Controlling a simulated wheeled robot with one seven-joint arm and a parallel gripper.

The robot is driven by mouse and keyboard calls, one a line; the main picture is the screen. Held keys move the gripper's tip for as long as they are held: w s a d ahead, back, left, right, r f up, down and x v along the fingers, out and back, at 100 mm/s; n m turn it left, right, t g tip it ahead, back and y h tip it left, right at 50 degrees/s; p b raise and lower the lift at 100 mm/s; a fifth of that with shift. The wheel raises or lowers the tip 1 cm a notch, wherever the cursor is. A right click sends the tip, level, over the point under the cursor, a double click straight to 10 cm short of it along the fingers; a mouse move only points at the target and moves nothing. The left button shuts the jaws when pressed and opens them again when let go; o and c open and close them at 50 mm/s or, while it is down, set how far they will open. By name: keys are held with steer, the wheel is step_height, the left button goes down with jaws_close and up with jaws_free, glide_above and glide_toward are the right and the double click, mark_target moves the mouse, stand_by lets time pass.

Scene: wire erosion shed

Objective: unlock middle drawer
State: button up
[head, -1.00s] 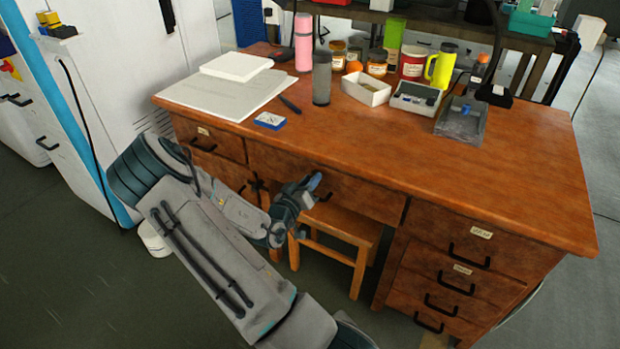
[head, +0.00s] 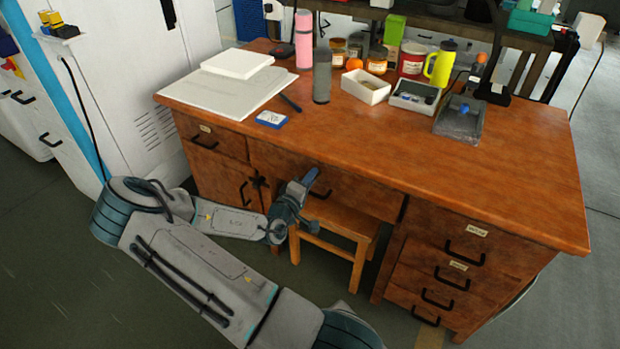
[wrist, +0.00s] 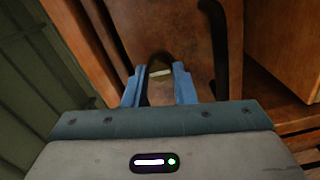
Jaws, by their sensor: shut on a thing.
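The middle drawer (head: 350,191) is the wide wooden front in the centre of the desk, above the knee space. It looks closed, and its black handle (head: 321,194) is partly hidden by my gripper (head: 308,178), which is at the drawer's left half. In the wrist view, the two blue fingers of my gripper (wrist: 159,86) point at a brown wooden front. A small pale piece (wrist: 160,72), perhaps a key, shows between the fingertips, and my gripper is shut on it. A lock is not clearly visible. A dark handle (wrist: 217,45) stands right of the fingers.
A wooden stool (head: 340,230) stands under the middle drawer, close below my gripper. Drawers with black handles (head: 465,254) flank it on the right. The desk top (head: 380,140) holds bottles, jars and trays at the back. A white cabinet (head: 150,100) stands at the left.

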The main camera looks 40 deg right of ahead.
steer(key=shift+n, duration=0.3)
stand_by(0.4)
steer(key=o, duration=1)
steer(key=v, duration=1.3)
steer(key=shift+s+a+p, duration=0.15)
steer(key=shift+a+p, duration=0.2)
